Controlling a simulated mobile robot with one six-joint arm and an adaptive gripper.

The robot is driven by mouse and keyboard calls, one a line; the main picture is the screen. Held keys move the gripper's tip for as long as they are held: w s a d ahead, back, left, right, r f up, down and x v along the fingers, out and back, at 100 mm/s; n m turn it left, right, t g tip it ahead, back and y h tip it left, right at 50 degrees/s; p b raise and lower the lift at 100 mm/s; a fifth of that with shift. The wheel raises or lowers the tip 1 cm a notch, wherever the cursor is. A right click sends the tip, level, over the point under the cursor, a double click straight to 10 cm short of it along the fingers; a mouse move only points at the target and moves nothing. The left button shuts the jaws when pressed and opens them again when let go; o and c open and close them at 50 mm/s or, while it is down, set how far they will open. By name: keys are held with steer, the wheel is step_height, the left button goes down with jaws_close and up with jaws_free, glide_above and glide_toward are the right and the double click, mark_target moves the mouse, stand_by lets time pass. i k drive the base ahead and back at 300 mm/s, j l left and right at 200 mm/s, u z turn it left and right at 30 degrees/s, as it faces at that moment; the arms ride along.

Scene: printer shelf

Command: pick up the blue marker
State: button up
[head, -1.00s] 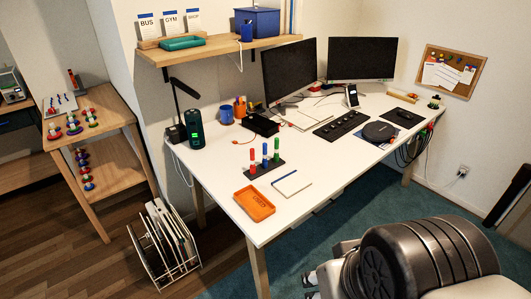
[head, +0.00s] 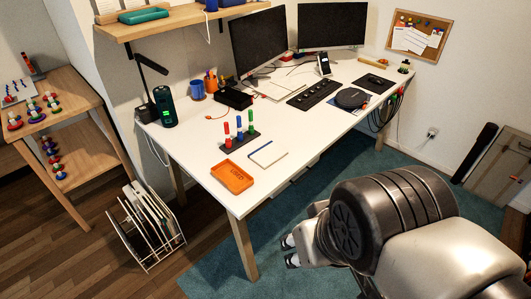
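The blue marker (head: 239,129) stands upright in a dark stand (head: 231,148) on the white desk. It is the middle one, between a red marker (head: 227,134) and a green marker (head: 250,121). My gripper (head: 289,251) is at the lower middle of the view, beyond the near edge of the desk and well apart from the marker. Its two dark fingertips show with a gap between them, and it looks open and empty. The rest of my gripper is partly hidden by my arm.
An orange tray (head: 231,178) and a notepad (head: 267,153) lie near the stand on the desk (head: 205,165). A dark green cylinder (head: 165,106) and a blue mug (head: 197,90) stand further back. Two monitors stand at the rear. The floor before the desk is clear.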

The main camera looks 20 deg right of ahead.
mark_target(238, 118)
steer(key=z, duration=0.65)
steer(key=i+j+z, duration=0.15)
steer(key=j+z, duration=0.15)
steer(key=z, duration=0.15)
steer(key=i+j+z, duration=0.1)
steer(key=j+z, duration=0.3)
steer(key=i+j+z, duration=0.1)
steer(key=j+z, duration=0.6)
steer(key=z, duration=0.2)
steer(key=k+j+z, duration=0.1)
steer(key=j+z, duration=0.3)
steer(key=k+j, duration=0.1)
steer(key=j, duration=0.35)
steer(key=k+j, duration=0.15)
steer(key=j, duration=0.25)
steer(key=k+j+z, duration=0.1)
steer(key=j, duration=0.35)
steer(key=k+j, duration=0.15)
steer(key=j, duration=0.25)
